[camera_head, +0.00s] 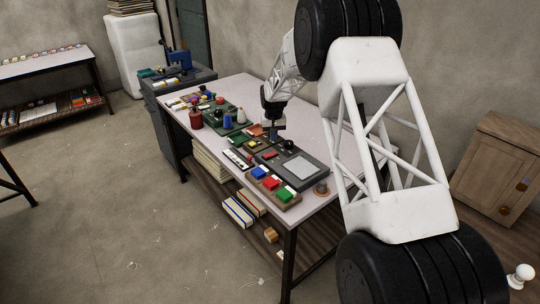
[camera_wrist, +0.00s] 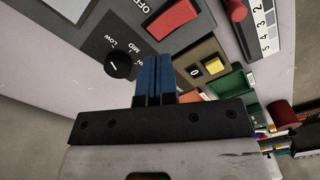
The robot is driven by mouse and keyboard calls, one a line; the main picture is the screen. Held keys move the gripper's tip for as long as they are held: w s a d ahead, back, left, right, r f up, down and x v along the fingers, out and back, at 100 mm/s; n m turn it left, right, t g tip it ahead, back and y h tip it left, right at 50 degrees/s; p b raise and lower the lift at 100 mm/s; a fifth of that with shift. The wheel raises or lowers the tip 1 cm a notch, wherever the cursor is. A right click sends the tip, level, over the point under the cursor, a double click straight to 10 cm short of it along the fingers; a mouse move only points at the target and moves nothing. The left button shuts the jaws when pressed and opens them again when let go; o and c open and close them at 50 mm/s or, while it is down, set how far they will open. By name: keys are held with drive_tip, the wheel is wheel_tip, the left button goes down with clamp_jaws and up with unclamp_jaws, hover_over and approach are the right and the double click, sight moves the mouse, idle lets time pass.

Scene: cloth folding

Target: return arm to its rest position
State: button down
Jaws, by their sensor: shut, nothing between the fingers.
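My arm reaches from the right side of the head view over the table (camera_head: 233,88). My gripper (camera_head: 277,139) points down above the middle of the table, near a grey device (camera_head: 300,166) with a pale panel. In the wrist view the gripper's two blue fingers (camera_wrist: 155,70) are together with nothing between them. Beyond them in that view lie a dark panel with a black knob (camera_wrist: 119,65) marked Low and MID, a red switch (camera_wrist: 172,19) and a yellow button marked 0 (camera_wrist: 211,66). I cannot tell from the pictures whether the fingertips touch anything.
Red, blue and green pads (camera_head: 270,183) lie at the table's front edge. A wooden cabinet (camera_head: 494,165) stands at the right. The floor (camera_head: 90,200) at the left is mostly clear.

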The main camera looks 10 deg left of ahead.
drive_tip(key=shift+r, duration=0.3)
drive_tip(key=shift+r, duration=0.1)
drive_tip(key=s+d+r+m+t, duration=0.1)
drive_tip(key=s+d+r, duration=0.8)
drive_tip(key=s+r, duration=0.35)
drive_tip(key=s+d+r+m, duration=0.1)
drive_tip(key=s+d+r, duration=0.9)
drive_tip(key=s, duration=0.4)
drive_tip(key=s+d, duration=0.3)
drive_tip(key=s, duration=0.9)
drive_tip(key=s+d+t, duration=0.1)
drive_tip(key=s+d, duration=0.2)
drive_tip(key=s, duration=1)
drive_tip(key=s+d+m, duration=0.1)
drive_tip(key=s+d, duration=0.2)
drive_tip(key=s, duration=0.9)
drive_tip(key=shift+s+r+t, duration=0.15)
drive_tip(key=shift+r+t, duration=0.15)
drive_tip(key=shift+r, duration=0.05)
drive_tip(key=shift+d, duration=0.1)
